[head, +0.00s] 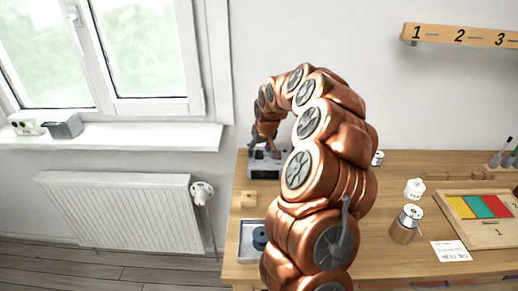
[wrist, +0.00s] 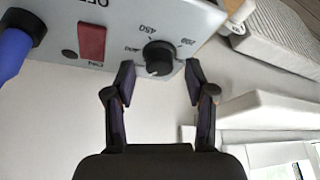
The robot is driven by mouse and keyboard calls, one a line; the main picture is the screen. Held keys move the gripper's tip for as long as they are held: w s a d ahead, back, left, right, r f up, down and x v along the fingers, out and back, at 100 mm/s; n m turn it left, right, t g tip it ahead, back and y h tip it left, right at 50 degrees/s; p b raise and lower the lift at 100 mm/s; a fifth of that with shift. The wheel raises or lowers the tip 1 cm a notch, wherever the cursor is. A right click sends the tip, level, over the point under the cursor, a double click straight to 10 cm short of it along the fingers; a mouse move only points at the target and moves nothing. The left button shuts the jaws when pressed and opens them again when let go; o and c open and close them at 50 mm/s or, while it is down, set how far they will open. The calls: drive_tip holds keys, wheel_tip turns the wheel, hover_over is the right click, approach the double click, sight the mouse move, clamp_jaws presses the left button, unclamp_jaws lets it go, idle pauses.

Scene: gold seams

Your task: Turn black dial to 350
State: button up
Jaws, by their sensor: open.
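The black dial (wrist: 158,58) sits on the grey face of a device (wrist: 205,18) in the wrist view. Printed numbers stand around it, including what looks like 450; the others are hard to read. A light mark on the dial points down and to the left in this view. My gripper (wrist: 160,76) is open, with one fingertip on each side of the dial; I cannot tell whether they touch it. In the head view the device (head: 265,171) stands at the table's back left, with my gripper (head: 262,143) just above it; the dial is hidden there.
The device also carries a red switch (wrist: 92,41) and a blue part (wrist: 12,50) beside the dial. A radiator (head: 120,212) stands to the left.

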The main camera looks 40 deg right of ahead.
drive_tip(key=shift+w+f, duration=0.2)
drive_tip(key=shift+f, duration=0.25)
drive_tip(key=shift+c, duration=0.3)
clamp_jaws()
